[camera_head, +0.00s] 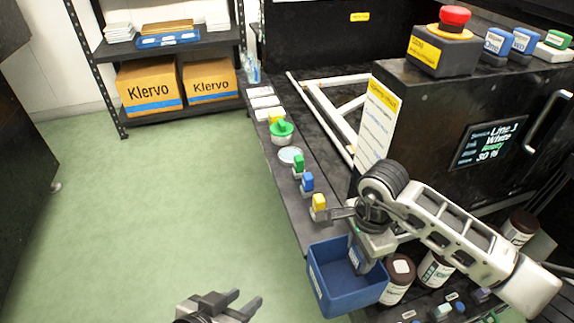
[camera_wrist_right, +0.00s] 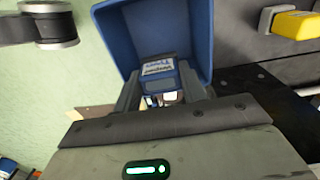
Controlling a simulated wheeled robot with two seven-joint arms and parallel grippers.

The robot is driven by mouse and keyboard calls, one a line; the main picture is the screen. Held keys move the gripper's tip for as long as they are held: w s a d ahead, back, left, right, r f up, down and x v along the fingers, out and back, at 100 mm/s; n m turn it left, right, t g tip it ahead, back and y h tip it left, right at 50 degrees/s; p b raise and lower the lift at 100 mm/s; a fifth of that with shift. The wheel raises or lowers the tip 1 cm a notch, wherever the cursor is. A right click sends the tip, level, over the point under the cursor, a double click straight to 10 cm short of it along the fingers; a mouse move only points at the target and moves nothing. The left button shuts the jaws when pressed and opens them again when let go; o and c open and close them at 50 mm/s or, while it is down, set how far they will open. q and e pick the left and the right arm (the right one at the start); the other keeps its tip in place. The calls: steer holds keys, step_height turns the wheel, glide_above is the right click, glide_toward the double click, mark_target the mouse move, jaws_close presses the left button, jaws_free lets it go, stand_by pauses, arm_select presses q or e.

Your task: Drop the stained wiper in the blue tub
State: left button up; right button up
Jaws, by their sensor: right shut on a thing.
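The blue tub (camera_head: 322,286) stands low at the front edge of the dark bench, open side up. It also shows in the right wrist view (camera_wrist_right: 118,28). My right gripper (camera_head: 358,262) points down into the tub's back right part. In the right wrist view its fingers (camera_wrist_right: 158,92) are shut on a blue block with a white label (camera_wrist_right: 158,67). I cannot tell whether this block is the stained wiper, as no stain shows and its lower end is hidden. My left gripper (camera_head: 248,297) is open and empty over the green floor.
Yellow (camera_head: 319,202), blue (camera_head: 307,181) and green (camera_head: 298,162) blocks line the bench edge behind the tub. Brown bottles (camera_head: 398,280) stand just right of it. A black machine (camera_head: 420,95) with a red button rises behind.

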steer(key=o, duration=1.1)
steer(key=shift+c, duration=0.2)
steer(key=shift+r, duration=0.1)
arm_select(q)
steer(key=r+p, duration=0.1)
steer(key=a+r+p, duration=0.1)
steer(key=r, duration=0.1)
steer(key=shift+s+a+r+t+p, duration=0.15)
steer(key=shift+s+r+t+p, duration=0.15)
steer(key=shift+p, duration=0.1)
arm_select(e)
step_height(320, 180, up, 16)
arm_select(q)
steer(key=shift+r, duration=0.1)
